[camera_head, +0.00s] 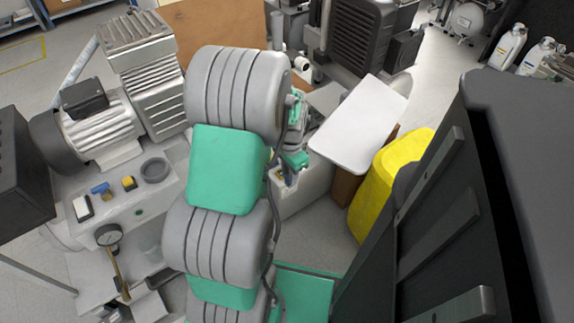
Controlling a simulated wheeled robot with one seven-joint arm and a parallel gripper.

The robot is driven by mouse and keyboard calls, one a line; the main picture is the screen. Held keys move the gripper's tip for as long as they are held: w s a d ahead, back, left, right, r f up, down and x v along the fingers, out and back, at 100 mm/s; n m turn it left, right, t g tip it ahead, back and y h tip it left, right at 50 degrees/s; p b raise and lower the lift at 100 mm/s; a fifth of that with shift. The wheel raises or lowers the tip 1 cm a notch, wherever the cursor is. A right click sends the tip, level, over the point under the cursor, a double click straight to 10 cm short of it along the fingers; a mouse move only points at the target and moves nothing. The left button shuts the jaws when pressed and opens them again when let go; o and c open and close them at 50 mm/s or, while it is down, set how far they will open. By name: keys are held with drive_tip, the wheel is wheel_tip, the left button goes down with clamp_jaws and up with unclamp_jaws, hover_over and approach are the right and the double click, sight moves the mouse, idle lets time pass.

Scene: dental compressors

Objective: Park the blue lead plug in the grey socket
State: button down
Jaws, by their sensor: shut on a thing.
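My gripper (296,160) shows small, partly hidden behind my grey and green arm, just above a pale box (300,195). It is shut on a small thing. A small bluish piece, which looks like the blue lead plug (291,178), shows just below the jaws, close to the box top. Its lower end and any contact with the box cannot be made out. I cannot pick out the grey socket for sure; my arm covers part of this area.
A white board (360,124) and a yellow container (388,182) stand right of my gripper. A compressor (105,120) stands at left, above a light panel with a blue fitting (101,189), a dark ring (155,170) and a gauge (109,236). A dark finned unit (362,38) stands behind.

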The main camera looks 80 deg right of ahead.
drive_tip(key=shift+a, duration=0.15)
drive_tip(key=w+d+f+b, duration=0.1)
drive_tip(key=w+d, duration=0.2)
drive_tip(key=d, duration=0.5)
drive_tip(key=w+d+f+b, duration=0.1)
drive_tip(key=w+d+b, duration=0.1)
drive_tip(key=d, duration=0.7)
drive_tip(key=w+d+f+b, duration=0.2)
drive_tip(key=w+d, duration=0.2)
drive_tip(key=d, duration=0.5)
drive_tip(key=shift+d, duration=0.2)
drive_tip(key=shift+w+f, duration=0.1)
drive_tip(key=shift+f, duration=0.1)
drive_tip(key=shift+f+b, duration=2.05)
drive_tip(key=shift+f, duration=1.5)
drive_tip(key=shift+f+b, duration=0.4)
drive_tip(key=shift+b, duration=0.2)
drive_tip(key=shift+f+b, duration=0.3)
drive_tip(key=shift+f, duration=0.1)
drive_tip(key=shift+f, duration=0.25)
drive_tip(key=shift+r, duration=0.1)
